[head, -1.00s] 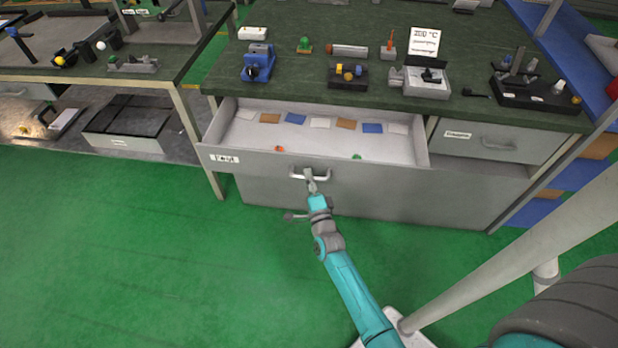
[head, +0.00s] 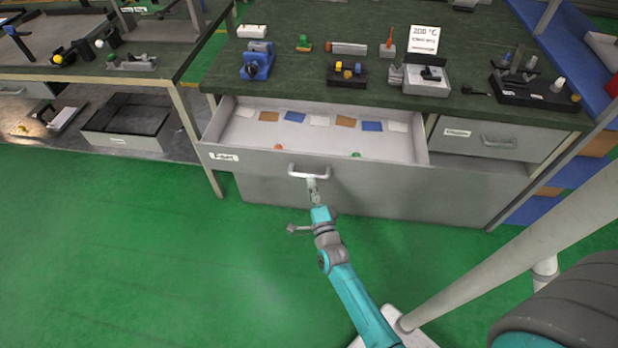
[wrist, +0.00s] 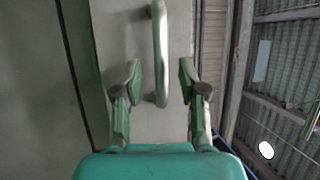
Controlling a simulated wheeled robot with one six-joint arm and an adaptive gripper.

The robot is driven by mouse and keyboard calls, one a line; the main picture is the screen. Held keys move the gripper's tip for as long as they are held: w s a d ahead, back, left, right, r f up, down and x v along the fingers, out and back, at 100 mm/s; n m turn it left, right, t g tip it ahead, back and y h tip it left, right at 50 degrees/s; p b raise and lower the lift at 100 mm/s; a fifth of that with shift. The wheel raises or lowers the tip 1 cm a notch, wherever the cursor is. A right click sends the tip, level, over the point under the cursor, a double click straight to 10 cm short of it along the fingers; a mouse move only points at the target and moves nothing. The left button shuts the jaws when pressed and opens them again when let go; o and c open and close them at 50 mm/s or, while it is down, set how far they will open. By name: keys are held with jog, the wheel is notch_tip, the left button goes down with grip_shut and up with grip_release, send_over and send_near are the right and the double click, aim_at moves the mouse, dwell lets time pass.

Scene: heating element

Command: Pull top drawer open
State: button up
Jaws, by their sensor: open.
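The top drawer (head: 262,162) under the green-topped workbench stands pulled out, with its inside showing. Its light metal bar handle (head: 309,176) is on the front panel. My gripper (head: 312,184) is just in front of the handle. In the wrist view my gripper (wrist: 160,82) is open, with its fingers on either side of the handle (wrist: 160,55) and gaps between them and the bar. The handle's lower end reaches between the fingertips.
Several coloured cards and small pieces lie in the drawer. A closed smaller drawer (head: 490,141) is at its right. Tools and a sign (head: 424,40) stand on the worktop (head: 300,75). A white slanted post (head: 510,250) is at right. The green floor (head: 130,250) at left is clear.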

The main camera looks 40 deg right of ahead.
jog(key=v, duration=0.8)
jog(key=shift+f, duration=0.1)
jog(key=s+a+r+n+y, duration=0.3)
jog(key=s+a+n, duration=0.3)
jog(key=s, duration=0.3)
jog(key=s+a+r+n+y, duration=0.2)
jog(key=s+a+n+y, duration=0.1)
jog(key=s+a+n, duration=0.5)
jog(key=s+a+r+n+g+y, duration=0.2)
jog(key=s+a+r+n+y, duration=0.1)
jog(key=s+r+n, duration=0.6)
jog(key=s+r, duration=0.2)
jog(key=s, duration=0.1)
jog(key=shift+s+a+r+g+y, duration=0.25)
jog(key=shift+a+r+g+y, duration=0.05)
jog(key=shift+a+r, duration=0.1)
jog(key=shift+d, duration=0.1)
